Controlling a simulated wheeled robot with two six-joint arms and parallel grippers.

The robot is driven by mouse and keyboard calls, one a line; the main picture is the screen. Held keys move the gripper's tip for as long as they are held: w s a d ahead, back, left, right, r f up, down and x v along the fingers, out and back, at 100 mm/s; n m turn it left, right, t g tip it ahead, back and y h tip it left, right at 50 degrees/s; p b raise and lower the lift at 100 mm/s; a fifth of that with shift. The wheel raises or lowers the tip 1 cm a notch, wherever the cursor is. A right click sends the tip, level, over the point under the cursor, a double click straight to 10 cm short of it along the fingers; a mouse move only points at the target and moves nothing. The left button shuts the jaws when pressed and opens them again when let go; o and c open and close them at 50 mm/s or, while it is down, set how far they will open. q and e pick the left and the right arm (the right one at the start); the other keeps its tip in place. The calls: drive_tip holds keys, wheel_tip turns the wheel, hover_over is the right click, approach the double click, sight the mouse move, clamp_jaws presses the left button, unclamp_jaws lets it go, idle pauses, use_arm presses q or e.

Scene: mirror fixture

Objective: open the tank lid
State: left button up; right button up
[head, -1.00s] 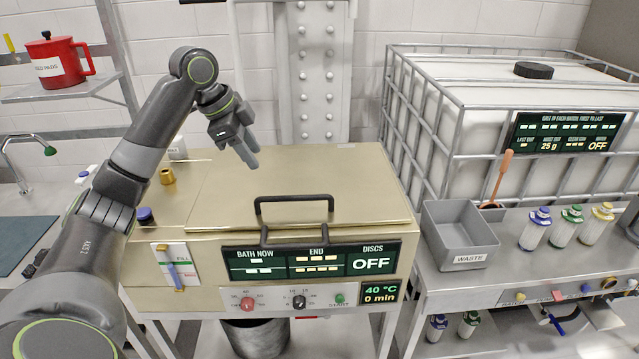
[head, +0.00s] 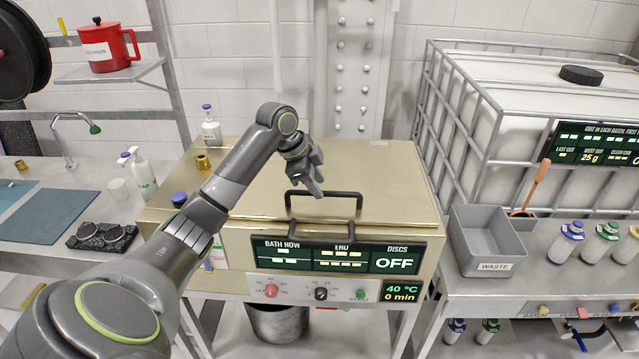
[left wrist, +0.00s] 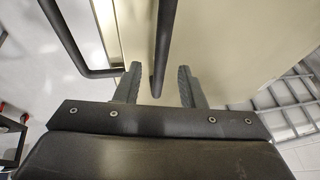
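The tank is a brass-coloured box with a closed flat lid (head: 270,180). A black bar handle (head: 345,194) stands on the lid near its front edge, and a second black handle (head: 290,232) is on the front, just below. My left gripper (head: 317,190) is at the lid handle, pointing down. In the left wrist view the left gripper (left wrist: 158,88) is open, with a finger on either side of a dark bar, the lid handle (left wrist: 163,45). The bar is clear of both fingers there. The front handle (left wrist: 75,50) lies to the left. My right gripper is not in view.
A display panel (head: 340,256) reading OFF is on the tank's front. A grey waste bin (head: 487,240) and capped bottles stand on the right bench. A caged white container (head: 530,110) is behind it.

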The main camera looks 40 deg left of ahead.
use_arm(q)
drive_tip(key=shift+x, duration=1.05)
clamp_jaws()
